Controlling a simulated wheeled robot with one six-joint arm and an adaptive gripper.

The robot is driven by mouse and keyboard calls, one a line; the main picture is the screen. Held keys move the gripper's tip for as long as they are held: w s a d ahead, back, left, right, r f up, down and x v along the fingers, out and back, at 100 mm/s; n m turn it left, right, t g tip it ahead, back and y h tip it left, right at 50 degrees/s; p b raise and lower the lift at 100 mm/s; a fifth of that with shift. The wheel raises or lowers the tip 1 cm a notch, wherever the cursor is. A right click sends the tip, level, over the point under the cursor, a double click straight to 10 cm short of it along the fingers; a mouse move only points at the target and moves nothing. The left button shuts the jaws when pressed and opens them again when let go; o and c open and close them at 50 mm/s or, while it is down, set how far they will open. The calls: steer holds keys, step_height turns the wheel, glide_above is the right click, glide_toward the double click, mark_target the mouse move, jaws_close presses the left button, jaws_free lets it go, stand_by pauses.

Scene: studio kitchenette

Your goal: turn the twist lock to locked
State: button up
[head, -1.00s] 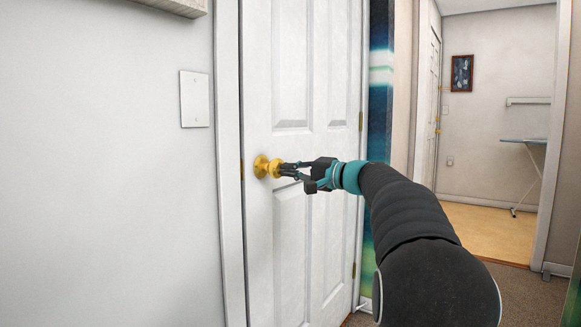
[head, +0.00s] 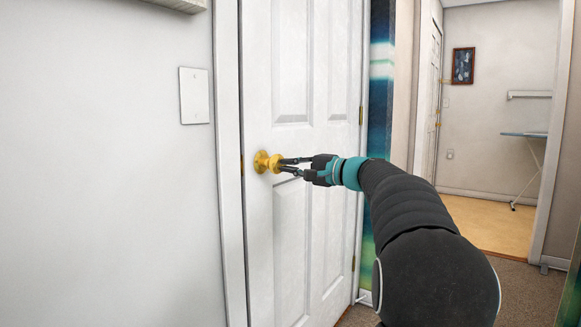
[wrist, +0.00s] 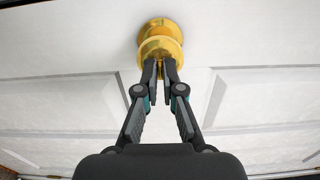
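The brass door knob (head: 261,162) sits at the left edge of the white door in the head view. In the wrist view the knob (wrist: 160,33) is at the top centre. My gripper (head: 283,165) points straight at the front of the knob. In the wrist view my gripper (wrist: 160,66) has its two fingertips close together at the knob's front face, with a narrow gap between them. They appear closed on the small twist lock in the knob's centre. The fingertips hide the twist lock, so its angle cannot be read.
The white panelled door (head: 293,225) is shut in its frame. A white wall plate (head: 194,96) is on the wall to the left. On the right, an open doorway shows a room with an ironing board (head: 525,134) and a framed picture (head: 463,66).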

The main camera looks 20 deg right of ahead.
steer(key=o, duration=0.3)
steer(key=shift+s+d, duration=0.1)
steer(key=v, duration=1.1)
steer(key=shift+s+d, duration=0.2)
steer(key=shift+s, duration=0.15)
steer(key=s+a+f+g+h, duration=0.1)
steer(key=s+f+g+h, duration=0.2)
steer(key=f, duration=0.7)
steer(key=s+a+f+g+h, duration=0.2)
steer(key=s+f+g+h, duration=0.15)
steer(key=f, duration=0.65)
steer(key=s+a+f+n+g+h+p, duration=0.1)
steer(key=s+a+f+n, duration=0.1)
steer(key=s+a, duration=0.4)
steer(key=s+a+f+n+h+p, duration=0.1)
steer(key=s+a+f+n, duration=0.1)
steer(key=s+a+n, duration=0.3)
steer(key=s+a+f+n+g+h+p, duration=0.1)
steer(key=s+a+f+n+h+p, duration=0.1)
steer(key=s+a+n, duration=0.2)
steer(key=shift+s+a+g, duration=0.1)
steer(key=shift+s+a, duration=0.4)
steer(key=shift+s, duration=0.95)
steer(key=shift+s+a+g, duration=0.15)
steer(key=shift+s+a, duration=0.4)
steer(key=shift+s, duration=0.9)
steer(key=shift+s+a+g, duration=0.1)
steer(key=shift+s+a, duration=0.4)
steer(key=shift+s, duration=0.95)
